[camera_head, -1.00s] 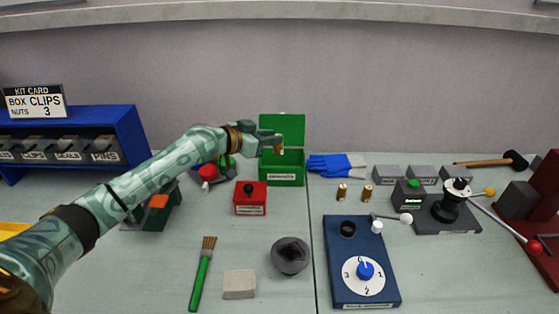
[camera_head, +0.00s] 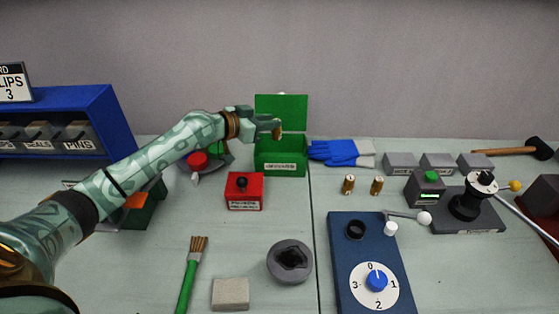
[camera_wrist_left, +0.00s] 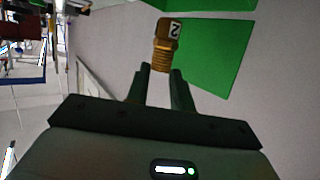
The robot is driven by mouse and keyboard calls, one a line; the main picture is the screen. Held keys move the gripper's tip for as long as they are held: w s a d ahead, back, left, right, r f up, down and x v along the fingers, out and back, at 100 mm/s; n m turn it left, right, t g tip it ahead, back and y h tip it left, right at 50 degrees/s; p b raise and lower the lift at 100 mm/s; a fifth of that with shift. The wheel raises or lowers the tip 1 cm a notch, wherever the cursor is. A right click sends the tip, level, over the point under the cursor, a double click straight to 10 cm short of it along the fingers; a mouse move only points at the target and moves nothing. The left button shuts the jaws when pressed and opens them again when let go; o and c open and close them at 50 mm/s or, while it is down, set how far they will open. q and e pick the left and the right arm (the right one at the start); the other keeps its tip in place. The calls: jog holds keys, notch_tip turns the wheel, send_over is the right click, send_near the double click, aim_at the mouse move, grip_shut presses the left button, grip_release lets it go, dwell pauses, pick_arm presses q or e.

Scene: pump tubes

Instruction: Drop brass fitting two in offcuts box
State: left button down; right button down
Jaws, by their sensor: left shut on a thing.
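Brass fitting two (camera_wrist_left: 167,44), a threaded brass piece marked "2", is held upright between the fingertips of my left gripper (camera_wrist_left: 161,72) in the left wrist view. In the head view the left gripper (camera_head: 275,126) is over the open green box (camera_head: 281,168), whose lid (camera_head: 281,112) stands up at the back. The fitting shows there only as a small brass spot (camera_head: 276,134) in front of the lid, near the box opening. The label on the box front is too small to read surely. The box's inside is hidden. My right gripper is not in view.
A red box (camera_head: 244,194) stands front left of the green box, and blue gloves (camera_head: 340,152) lie to its right. Two other brass fittings (camera_head: 349,184) (camera_head: 377,186) stand on the bench. A blue dial panel (camera_head: 352,262) and grey cup (camera_head: 289,262) are nearer.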

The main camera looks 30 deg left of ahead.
pick_arm(q)
jog(key=shift+f, duration=0.1)
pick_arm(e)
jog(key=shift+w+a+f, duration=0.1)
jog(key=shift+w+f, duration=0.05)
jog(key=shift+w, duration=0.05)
pick_arm(q)
jog(key=c, duration=1.5)
grip_release()
jog(key=o, duration=0.4)
jog(key=shift+s, duration=0.1)
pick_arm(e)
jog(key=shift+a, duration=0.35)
pick_arm(q)
jog(key=shift+p+v, duration=0.8)
jog(key=shift+v, duration=7.3)
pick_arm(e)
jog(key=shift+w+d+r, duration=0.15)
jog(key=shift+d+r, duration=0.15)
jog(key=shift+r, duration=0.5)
